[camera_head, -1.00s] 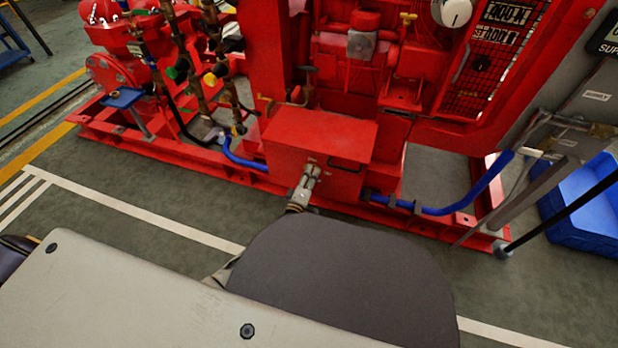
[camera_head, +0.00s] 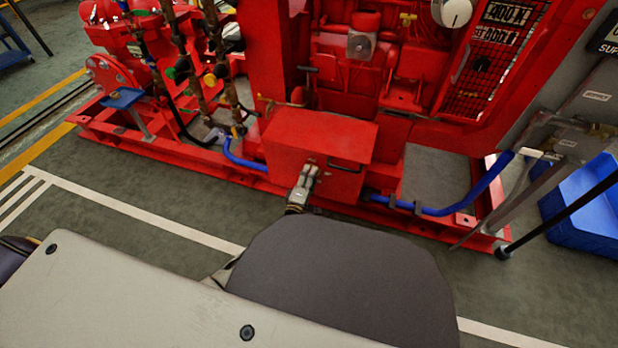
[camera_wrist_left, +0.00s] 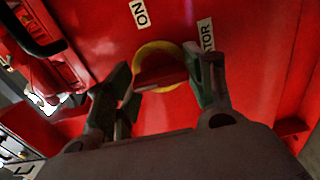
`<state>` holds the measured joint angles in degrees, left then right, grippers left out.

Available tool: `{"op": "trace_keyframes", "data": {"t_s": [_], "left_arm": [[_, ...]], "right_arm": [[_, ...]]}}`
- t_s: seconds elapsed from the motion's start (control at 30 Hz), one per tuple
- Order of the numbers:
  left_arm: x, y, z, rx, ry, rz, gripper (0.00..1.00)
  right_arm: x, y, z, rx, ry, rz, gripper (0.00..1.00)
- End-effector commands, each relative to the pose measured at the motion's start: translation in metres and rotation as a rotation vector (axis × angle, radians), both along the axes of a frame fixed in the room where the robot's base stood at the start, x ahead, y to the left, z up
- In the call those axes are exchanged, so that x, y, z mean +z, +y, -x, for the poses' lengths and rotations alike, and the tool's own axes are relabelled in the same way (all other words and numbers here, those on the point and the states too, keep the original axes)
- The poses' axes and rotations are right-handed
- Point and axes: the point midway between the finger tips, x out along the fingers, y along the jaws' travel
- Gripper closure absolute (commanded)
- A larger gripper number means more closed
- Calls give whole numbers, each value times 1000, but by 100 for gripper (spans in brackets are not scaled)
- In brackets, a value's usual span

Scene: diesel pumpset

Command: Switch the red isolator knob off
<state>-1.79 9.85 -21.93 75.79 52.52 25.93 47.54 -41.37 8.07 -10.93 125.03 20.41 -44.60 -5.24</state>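The red isolator knob (camera_wrist_left: 162,76) sits on a yellow ring (camera_wrist_left: 152,50) on a red panel in the left wrist view. An ON label (camera_wrist_left: 140,13) is beside it. My left gripper (camera_wrist_left: 160,74) has one finger on each side of the knob. The fingers lean inward and appear to touch its ends. In the head view my left gripper (camera_head: 308,174) is at the front of the red box (camera_head: 318,150), where it hides the knob. My right gripper is not in view.
A black handle (camera_head: 347,164) is on the box front, right of my gripper. A blue hose (camera_head: 440,209) runs low along the red base. A blue bin (camera_head: 590,215) stands on the floor at the right.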

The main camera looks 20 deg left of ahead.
Motion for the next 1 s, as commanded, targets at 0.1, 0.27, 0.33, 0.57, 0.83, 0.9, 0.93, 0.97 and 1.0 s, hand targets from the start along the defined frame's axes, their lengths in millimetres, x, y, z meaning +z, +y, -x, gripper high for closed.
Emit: {"op": "trace_keyframes", "data": {"t_s": [0.1, 0.27, 0.33, 0.57, 0.83, 0.9, 0.93, 0.97, 1.0], "left_arm": [[-1, 1, 1, 0, 2, -1, 32], [-1, 0, 0, 0, 1, -1, 25], [-1, 0, 0, 0, 1, -1, 25], [0, 0, 1, 0, 1, -1, 25], [-1, 1, 12, 0, 1, -1, 25], [-1, 1, 17, 0, 2, -1, 25], [-1, 1, 19, 0, 2, -1, 25], [-1, 1, 22, 0, 1, -1, 25], [-1, 1, 25, 0, 2, -1, 25]], "right_arm": [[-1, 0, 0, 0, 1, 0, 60], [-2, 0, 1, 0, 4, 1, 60], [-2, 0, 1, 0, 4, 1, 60], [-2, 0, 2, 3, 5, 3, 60], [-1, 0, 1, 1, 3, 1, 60], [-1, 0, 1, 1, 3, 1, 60], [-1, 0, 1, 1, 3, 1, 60], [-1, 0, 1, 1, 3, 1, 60], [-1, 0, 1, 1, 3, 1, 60]]}}
